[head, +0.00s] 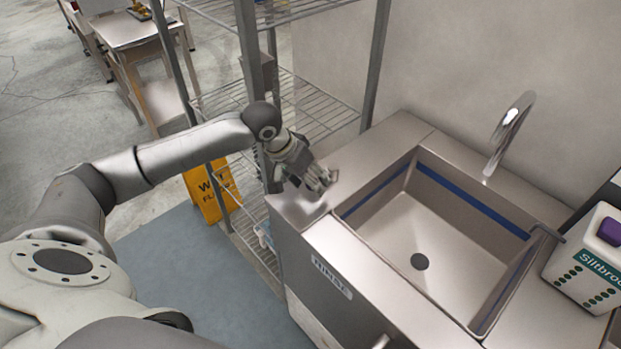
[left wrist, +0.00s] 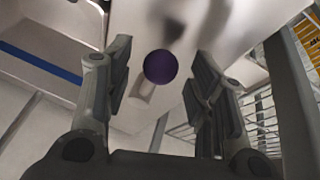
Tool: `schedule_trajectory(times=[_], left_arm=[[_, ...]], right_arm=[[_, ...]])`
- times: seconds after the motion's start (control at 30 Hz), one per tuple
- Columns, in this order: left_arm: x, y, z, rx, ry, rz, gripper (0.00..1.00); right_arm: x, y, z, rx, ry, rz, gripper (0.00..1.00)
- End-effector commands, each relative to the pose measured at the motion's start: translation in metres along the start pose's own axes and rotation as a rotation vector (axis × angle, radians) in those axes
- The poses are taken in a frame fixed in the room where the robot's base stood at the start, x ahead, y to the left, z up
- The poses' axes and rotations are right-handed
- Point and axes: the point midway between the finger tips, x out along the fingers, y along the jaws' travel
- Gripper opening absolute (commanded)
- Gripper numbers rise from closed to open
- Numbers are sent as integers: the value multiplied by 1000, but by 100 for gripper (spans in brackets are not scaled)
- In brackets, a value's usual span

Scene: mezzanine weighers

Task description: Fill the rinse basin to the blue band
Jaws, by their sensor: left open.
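The rinse basin (head: 400,220) is a steel sink set in a counter, with a blue band (head: 470,200) along its upper inner walls. A curved chrome tap (head: 510,130) stands at the back; no stream shows. My left gripper (head: 318,180) is over the counter's left corner, beside the basin. In the left wrist view its fingers (left wrist: 160,88) are apart, with a round purple knob-like thing (left wrist: 160,66) between them; contact is unclear. The blue band (left wrist: 40,62) shows at left there.
A white jug (head: 590,260) with a purple cap stands on the counter at right. A wire shelf rack (head: 318,112) is behind my left arm. A yellow wet-floor sign (head: 212,192) stands near it. A grey mat (head: 200,275) lies in front of the counter.

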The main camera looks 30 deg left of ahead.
Motion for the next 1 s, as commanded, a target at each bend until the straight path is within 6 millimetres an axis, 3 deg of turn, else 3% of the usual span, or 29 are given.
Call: schedule_trajectory(times=[0.13, 0.4, 0.6, 0.8, 1.0], left_arm=[[8, 0, 0, 1, -1, -1, 51], [9, 0, 0, 2, 0, -1, 49], [9, 0, 0, 1, 0, -1, 24], [9, 0, 0, 1, 0, -1, 0], [9, 0, 0, 0, 0, -1, 0]], right_arm=[[-1, 10, -15, 4, 25, 12, 40], [-1, 8, -5, 4, 9, 10, 40], [-1, 4, 5, 3, -7, 5, 40], [-1, -3, 3, 3, -5, -4, 40], [-1, -5, -1, 3, 2, -6, 40]])
